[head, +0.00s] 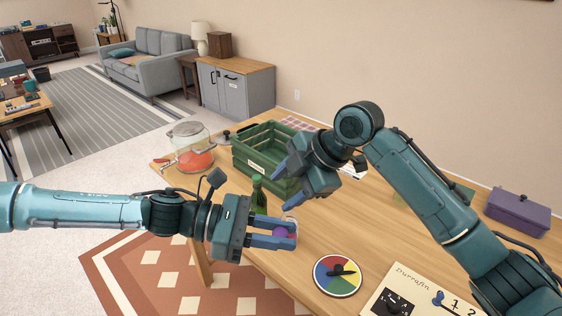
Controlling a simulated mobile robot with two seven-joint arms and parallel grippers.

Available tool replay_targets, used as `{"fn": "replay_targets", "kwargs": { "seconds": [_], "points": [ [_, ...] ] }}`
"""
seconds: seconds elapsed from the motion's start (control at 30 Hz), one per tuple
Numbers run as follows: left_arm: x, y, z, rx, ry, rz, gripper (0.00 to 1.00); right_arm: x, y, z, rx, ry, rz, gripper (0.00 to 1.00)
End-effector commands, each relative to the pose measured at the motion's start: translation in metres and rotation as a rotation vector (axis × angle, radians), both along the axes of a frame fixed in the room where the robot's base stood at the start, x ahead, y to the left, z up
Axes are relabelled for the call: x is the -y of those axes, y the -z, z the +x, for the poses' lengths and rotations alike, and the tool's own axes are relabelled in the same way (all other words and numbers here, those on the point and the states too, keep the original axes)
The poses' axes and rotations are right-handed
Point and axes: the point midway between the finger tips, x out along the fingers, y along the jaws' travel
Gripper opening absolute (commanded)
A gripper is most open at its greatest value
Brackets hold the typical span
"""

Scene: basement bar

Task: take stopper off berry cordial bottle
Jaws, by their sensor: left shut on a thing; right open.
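My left gripper (284,234) is shut on a small purple, glassy thing (284,232), which looks like the berry cordial bottle. The blue fingers cover most of it, and I cannot make out its stopper. A clear rim shows just above the fingers. My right gripper (284,187) is open and empty. Its fingers point left and down, a little above the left gripper and the purple thing, apart from them.
A green bottle (258,192) stands right behind my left gripper. A green crate (262,160) and a glass jar with red contents (190,148) stand farther back. A coloured spinner disc (338,276), a game board (420,290) and a purple box (518,213) lie to the right.

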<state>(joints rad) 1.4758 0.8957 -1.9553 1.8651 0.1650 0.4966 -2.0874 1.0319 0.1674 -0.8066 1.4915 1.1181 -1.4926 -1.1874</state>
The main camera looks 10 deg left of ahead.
Motion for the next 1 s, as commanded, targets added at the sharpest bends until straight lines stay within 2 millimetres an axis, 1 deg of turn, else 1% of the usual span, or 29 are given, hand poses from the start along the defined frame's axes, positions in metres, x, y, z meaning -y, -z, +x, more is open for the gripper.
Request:
{"fn": "replay_targets", "kwargs": {
  "seconds": [0.03,0.1,0.2,0.3,0.4,0.53,0.67,0.77,0.87,1.0],
  "points": [
    [0.0,0.0,0.0,0.0,0.0,0.0,0.0,-0.004,-0.02,-0.004,0.036,-0.087,-0.052,0.5],
    [0.0,0.0,0.0,0.0,0.0,0.0,0.0,-0.01,-0.04,-0.018,0.077,-0.237,-0.136,0.5],
    [0.0,0.0,0.0,0.0,0.0,0.0,0.0,-0.015,-0.063,-0.04,0.13,-0.463,-0.269,0.5],
    [0.0,0.0,0.0,0.0,0.0,0.0,0.0,-0.015,-0.082,-0.06,0.163,-0.662,-0.395,0.5],
    [0.0,0.0,0.0,0.0,0.0,0.0,0.0,-0.01,-0.097,-0.075,0.177,-0.817,-0.5,0.5],
    [0.0,0.0,0.0,0.0,0.0,0.0,0.0,-0.005,-0.11,-0.087,0.177,-0.946,-0.59,0.5],
    [0.0,0.0,0.0,0.0,0.0,0.0,0.0,-0.001,-0.114,-0.092,0.173,-1.003,-0.629,0.5],
    [0.0,0.0,0.0,0.0,0.0,0.0,0.0,0.0,-0.107,-0.093,0.171,-1.014,-0.636,0.5],
    [0.0,0.0,0.0,0.0,0.0,0.0,0.0,0.0,-0.093,-0.093,0.17,-1.013,-0.635,0.5],
    [0.0,0.0,0.0,0.0,0.0,0.0,0.0,0.0,-0.066,-0.093,0.169,-1.012,-0.635,0.5]
  ]
}}
